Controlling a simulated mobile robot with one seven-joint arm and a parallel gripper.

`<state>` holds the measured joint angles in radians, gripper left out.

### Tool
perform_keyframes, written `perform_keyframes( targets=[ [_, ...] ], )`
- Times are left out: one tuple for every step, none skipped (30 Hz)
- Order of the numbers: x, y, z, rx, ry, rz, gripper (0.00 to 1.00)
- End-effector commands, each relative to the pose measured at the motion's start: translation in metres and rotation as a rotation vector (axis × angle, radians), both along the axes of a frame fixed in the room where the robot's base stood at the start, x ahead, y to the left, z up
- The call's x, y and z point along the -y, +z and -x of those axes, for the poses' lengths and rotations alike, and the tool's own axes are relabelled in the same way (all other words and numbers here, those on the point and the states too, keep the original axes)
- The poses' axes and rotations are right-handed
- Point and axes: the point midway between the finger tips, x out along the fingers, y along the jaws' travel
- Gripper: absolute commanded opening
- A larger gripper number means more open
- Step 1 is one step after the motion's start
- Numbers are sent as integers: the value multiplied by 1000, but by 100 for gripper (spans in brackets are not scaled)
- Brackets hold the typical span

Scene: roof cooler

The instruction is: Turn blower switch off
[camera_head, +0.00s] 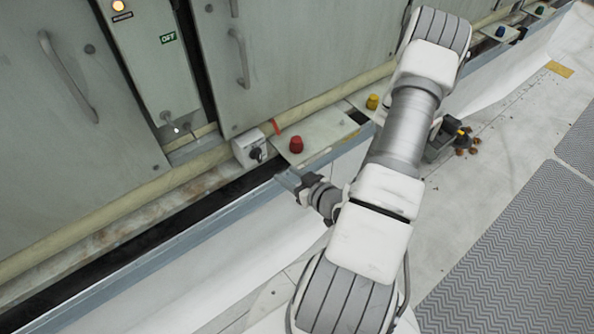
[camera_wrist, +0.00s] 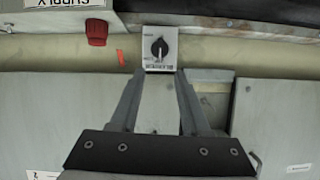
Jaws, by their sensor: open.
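The blower switch is a pale box (camera_head: 247,150) with a black rotary knob (camera_head: 257,154), fixed low on the cabinet front in the head view. In the wrist view the box (camera_wrist: 146,62) lies straight ahead, with its label upside down and a light mark on the black knob (camera_wrist: 160,48). My gripper (camera_wrist: 159,74) is open and empty, its two fingers pointing toward the box with the knob between their lines. The fingertips appear apart from the knob; the exact gap is unclear. In the head view my gripper (camera_head: 285,178) is lower right of the box.
A red knob (camera_head: 296,145) on a pale plate sits close right of the switch; it also shows in the wrist view (camera_wrist: 97,32). A yellow knob (camera_head: 373,102) is farther along. A cream pipe (camera_head: 120,207) runs along the cabinet base.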

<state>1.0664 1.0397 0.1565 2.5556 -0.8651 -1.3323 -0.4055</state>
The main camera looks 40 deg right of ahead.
Motion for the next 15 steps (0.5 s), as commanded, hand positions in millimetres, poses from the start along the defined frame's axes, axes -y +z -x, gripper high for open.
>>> perform_keyframes(
  targets=[
    [0,7,5,-2,-1,-3,46],
    [0,8,8,-2,-1,-3,46],
    [1,10,12,-2,-3,-2,46],
    [1,11,15,-2,-2,-2,46],
    [1,11,18,-2,-2,-1,46],
    [1,12,21,-3,-2,-1,46],
    [1,12,24,-3,-2,-1,46],
    [1,13,25,-2,-1,0,46],
    [2,14,27,-1,-1,-1,46],
    [2,14,29,0,-1,-1,46],
    [2,14,30,0,-1,-1,46],
    [2,14,31,-1,-1,-1,46],
    [2,14,32,-1,0,-1,46],
    [1,14,32,-1,0,-1,46],
    [1,14,33,0,0,-1,46]
  ],
)
